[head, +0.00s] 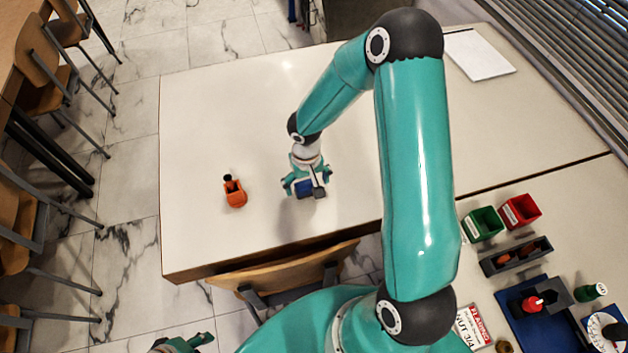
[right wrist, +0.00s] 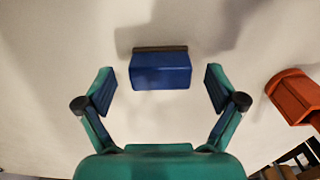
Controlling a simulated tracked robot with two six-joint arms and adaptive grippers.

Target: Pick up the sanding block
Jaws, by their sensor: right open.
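The sanding block, blue with a brown strip along its far edge (right wrist: 160,70), lies on the pale table in the right wrist view. It sits between and slightly beyond my right gripper's fingertips, with a gap on each side. My right gripper (head: 305,190) is open and points down over the table in the head view. Blue shows between its fingers there, and the gripper hides part of the block. A piece of my left gripper (head: 186,344) shows at the bottom edge in the head view; its fingers are too cut off to judge.
An orange tool-like object (head: 235,193) stands left of my right gripper; it shows at right in the wrist view (right wrist: 294,97). Green (head: 483,223) and red (head: 520,211) bins and a blue tray (head: 545,338) are at the right.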

